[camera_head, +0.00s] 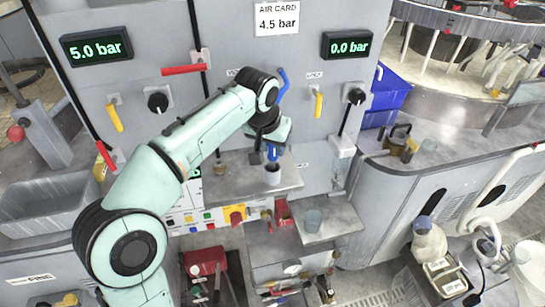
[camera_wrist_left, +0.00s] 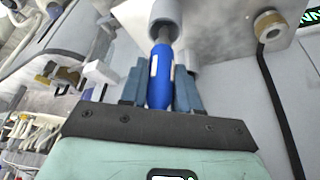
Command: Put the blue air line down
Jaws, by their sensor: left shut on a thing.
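The blue air line (camera_head: 272,153) is between the fingers of my left gripper (camera_head: 265,150), in front of the grey panel. In the left wrist view my left gripper (camera_wrist_left: 160,92) is shut on the blue body of the air line (camera_wrist_left: 161,76). Its metal tip points at a pale round cup (camera_wrist_left: 165,14). In the head view this cup (camera_head: 272,175) stands on a grey shelf (camera_head: 240,182), directly below the blue piece. I cannot tell how far the tip is inside the cup. A blue hose part (camera_head: 283,82) shows behind my left wrist. My right gripper is not in view.
The panel carries a 5.0 bar display (camera_head: 97,47), a 0.0 bar display (camera_head: 347,44), yellow levers and black knobs. A blue bin (camera_head: 391,92) is at the right.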

